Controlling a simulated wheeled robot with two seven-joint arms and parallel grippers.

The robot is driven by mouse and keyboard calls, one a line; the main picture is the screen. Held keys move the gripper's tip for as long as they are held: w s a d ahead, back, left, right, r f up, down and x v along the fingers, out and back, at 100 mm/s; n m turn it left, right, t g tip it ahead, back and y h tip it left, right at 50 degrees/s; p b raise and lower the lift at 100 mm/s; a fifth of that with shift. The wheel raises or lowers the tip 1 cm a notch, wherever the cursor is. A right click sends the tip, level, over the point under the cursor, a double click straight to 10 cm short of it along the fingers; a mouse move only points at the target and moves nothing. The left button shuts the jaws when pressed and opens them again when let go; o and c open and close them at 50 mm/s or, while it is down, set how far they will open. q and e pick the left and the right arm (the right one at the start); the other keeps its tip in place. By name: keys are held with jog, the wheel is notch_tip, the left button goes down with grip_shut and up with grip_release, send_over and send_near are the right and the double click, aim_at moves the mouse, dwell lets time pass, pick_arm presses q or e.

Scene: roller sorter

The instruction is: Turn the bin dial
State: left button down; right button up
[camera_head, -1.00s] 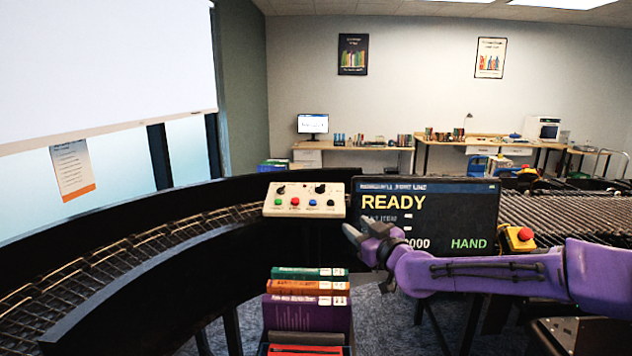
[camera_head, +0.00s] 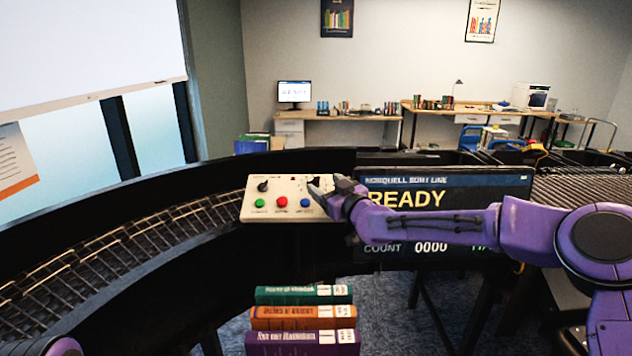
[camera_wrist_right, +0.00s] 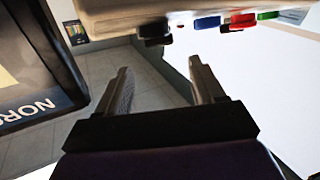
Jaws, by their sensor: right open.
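The cream control panel (camera_head: 247,206) stands left of the display, with a row of green, red and blue buttons. A black dial (camera_head: 263,186) sits at its upper left. My right gripper (camera_head: 326,188) is at the panel's right end and covers the dial area there. In the right wrist view the panel (camera_wrist_right: 110,18) crosses the top, upside down, and a black knob (camera_wrist_right: 153,33) juts from it. The open, empty fingers (camera_wrist_right: 162,78) point towards that knob, with the knob beyond their tips. My left gripper is out of view.
The display (camera_head: 450,182) reads READY, and my right arm crosses its front. A stack of books (camera_head: 302,312) stands below the panel. A curved roller conveyor (camera_head: 120,255) runs at left, and another (camera_head: 585,190) lies at right.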

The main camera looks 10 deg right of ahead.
aim_at(313, 179)
jog(key=shift+w+a+r, duration=0.2)
jog(key=shift+a+r, duration=0.05)
jog(key=shift+a, duration=0.15)
jog(key=shift+w+a+r, duration=0.15)
jog(key=shift+w+a, duration=0.05)
jog(key=shift+w, duration=0.05)
jog(key=w+f, duration=0.1)
jog(key=w, duration=0.2)
jog(key=w+f, duration=0.1)
jog(key=w, duration=0.1)
jog(key=shift+a+f, duration=0.15)
jog(key=shift+f, duration=0.15)
jog(key=shift+s+r, duration=0.35)
jog(key=shift+s, duration=0.2)
jog(key=shift+c, duration=0.6)
jog(key=shift+s+r, duration=0.15)
jog(key=shift+s, duration=0.05)
jog(key=c, duration=0.9)
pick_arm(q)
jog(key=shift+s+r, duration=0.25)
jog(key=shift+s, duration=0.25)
pick_arm(e)
jog(key=shift+c, duration=0.2)
jog(key=shift+m+h, duration=0.3)
